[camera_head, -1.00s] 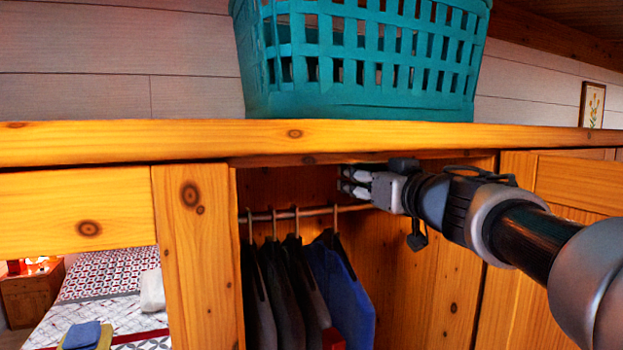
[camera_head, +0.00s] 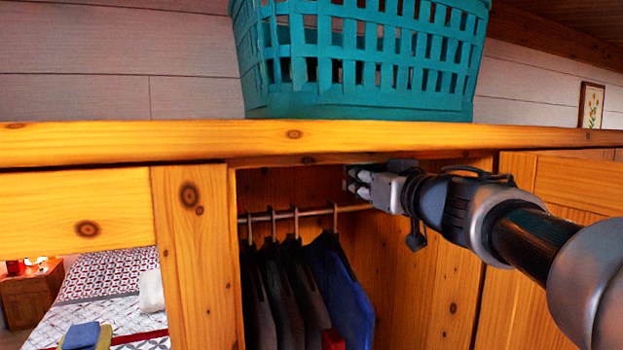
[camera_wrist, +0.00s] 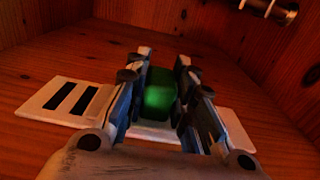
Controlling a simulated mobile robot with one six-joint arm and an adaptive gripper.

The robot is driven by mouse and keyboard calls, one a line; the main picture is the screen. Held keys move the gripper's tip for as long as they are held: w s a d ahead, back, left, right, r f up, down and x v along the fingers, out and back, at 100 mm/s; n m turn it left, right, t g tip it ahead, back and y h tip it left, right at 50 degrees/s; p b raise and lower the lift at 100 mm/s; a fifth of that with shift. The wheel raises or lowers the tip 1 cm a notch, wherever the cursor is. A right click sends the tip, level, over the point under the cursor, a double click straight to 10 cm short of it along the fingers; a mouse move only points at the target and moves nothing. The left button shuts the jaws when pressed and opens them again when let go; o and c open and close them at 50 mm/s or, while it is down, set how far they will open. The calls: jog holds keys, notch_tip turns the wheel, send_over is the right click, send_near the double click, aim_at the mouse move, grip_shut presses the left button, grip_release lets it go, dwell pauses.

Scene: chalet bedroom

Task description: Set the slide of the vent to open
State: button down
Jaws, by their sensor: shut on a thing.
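The vent is a pale flat plate (camera_wrist: 52,104) on the wooden back of the wardrobe in the wrist view. Two dark slots (camera_wrist: 72,97) show to the left of a green knob (camera_wrist: 159,92), and the plate also shows to the right of my fingers. The knob sits between the two fingers of my gripper (camera_wrist: 160,85), which is shut on it. In the head view my gripper (camera_head: 352,182) reaches in high under the wardrobe top, and the vent is mostly hidden behind the fingers. The part of the plate under the fingers is hidden.
A clothes rail (camera_head: 300,213) with several hanging garments (camera_head: 335,285) is below and left of my gripper. A teal basket (camera_head: 365,60) stands on the wardrobe top (camera_head: 300,140). Wooden posts (camera_head: 198,250) frame the opening. The rail's end (camera_wrist: 272,10) shows in the wrist view.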

jog(key=a, duration=0.2)
jog(key=s+a, duration=0.1)
jog(key=a, duration=0.1)
jog(key=shift+s+p, duration=0.15)
jog(key=shift+p, duration=0.25)
jog(key=c, duration=1.4)
grip_release()
jog(key=shift+s+a, duration=0.1)
jog(key=shift+a, duration=0.15)
jog(key=shift+o, duration=0.2)
jog(key=shift+d, duration=0.15)
